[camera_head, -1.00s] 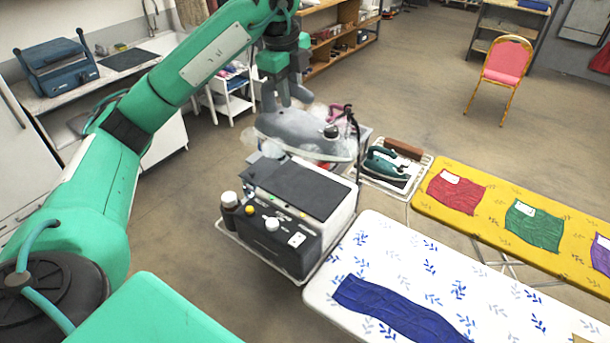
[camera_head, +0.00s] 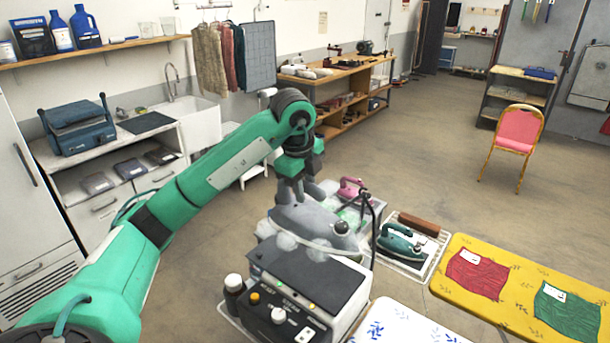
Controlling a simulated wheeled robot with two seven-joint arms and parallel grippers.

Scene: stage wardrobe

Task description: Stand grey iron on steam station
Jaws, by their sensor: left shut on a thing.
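The grey iron (camera_head: 308,228) is level just above the back of the steam station (camera_head: 302,284), among white puffs of steam. My left gripper (camera_head: 293,194) points down and is shut on the iron from above. The steam station is a dark box with a flat dark top, knobs and small lights on its front. I cannot tell whether the iron's sole touches the station. My right gripper is not in view.
A pink iron (camera_head: 350,188) stands behind the station. A green iron (camera_head: 396,242) and a brown block are on a white rack (camera_head: 428,256) to the right. A yellow ironing board (camera_head: 514,302) and a white one (camera_head: 395,325) lie at front right. A dark bottle (camera_head: 234,290) stands at the station's left.

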